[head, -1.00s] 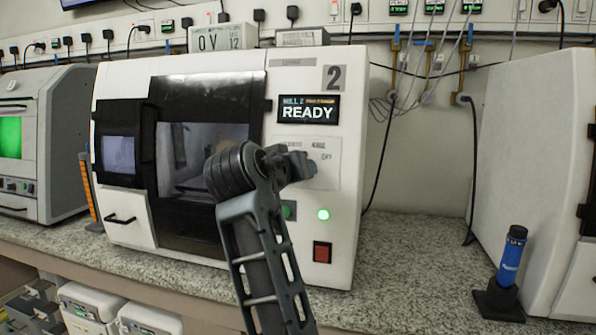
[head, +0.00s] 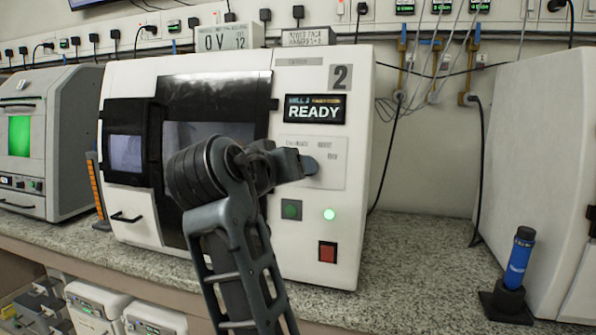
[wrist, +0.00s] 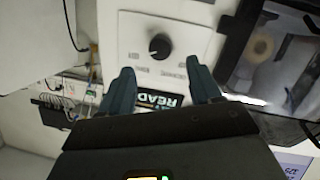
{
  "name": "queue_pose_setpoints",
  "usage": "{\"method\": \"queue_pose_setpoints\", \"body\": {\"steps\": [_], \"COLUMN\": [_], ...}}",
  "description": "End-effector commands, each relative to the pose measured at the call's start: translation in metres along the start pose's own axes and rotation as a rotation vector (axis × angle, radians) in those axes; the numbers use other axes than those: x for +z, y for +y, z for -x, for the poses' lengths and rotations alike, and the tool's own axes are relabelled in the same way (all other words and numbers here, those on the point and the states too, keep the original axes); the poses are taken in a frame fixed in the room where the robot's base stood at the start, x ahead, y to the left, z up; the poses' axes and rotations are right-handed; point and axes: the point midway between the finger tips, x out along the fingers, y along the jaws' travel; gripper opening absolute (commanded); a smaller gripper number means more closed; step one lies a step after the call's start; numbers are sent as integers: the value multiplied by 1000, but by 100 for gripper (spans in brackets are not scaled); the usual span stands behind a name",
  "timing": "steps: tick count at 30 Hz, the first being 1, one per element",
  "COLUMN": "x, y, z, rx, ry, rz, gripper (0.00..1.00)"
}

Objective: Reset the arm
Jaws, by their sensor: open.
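My gripper (wrist: 162,90) is open and empty, with its two dark fingers spread in the wrist view. In the head view my arm stands in front of a white machine (head: 335,235) marked 2, whose display (head: 314,109) reads READY. A black rotary knob (wrist: 159,46) on a pale panel shows beyond the fingertips in the wrist view, apart from them. In the head view the arm's end covers part of that panel (head: 327,170). A green button (head: 291,209), a lit green lamp (head: 329,214) and a red switch (head: 327,251) are in plain sight.
The machine's dark door (head: 215,100) is partly behind my arm. A blue cylinder (head: 518,257) stands in a black holder on the right of the speckled counter (head: 420,250). Another white machine (head: 535,150) stands at the right edge. A grey machine (head: 70,140) is at left.

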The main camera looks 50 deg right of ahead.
Motion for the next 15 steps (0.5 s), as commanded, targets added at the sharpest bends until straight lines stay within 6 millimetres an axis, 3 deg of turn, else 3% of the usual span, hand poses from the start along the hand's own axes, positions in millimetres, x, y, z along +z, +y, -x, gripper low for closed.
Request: {"method": "queue_pose_setpoints", "body": {"steps": [4, 15], "x": [0, 0], "y": [0, 0], "z": [10, 10], "rx": [-2, -1], "ry": [1, 0], "rz": [-1, -1], "gripper": [63, 63]}}
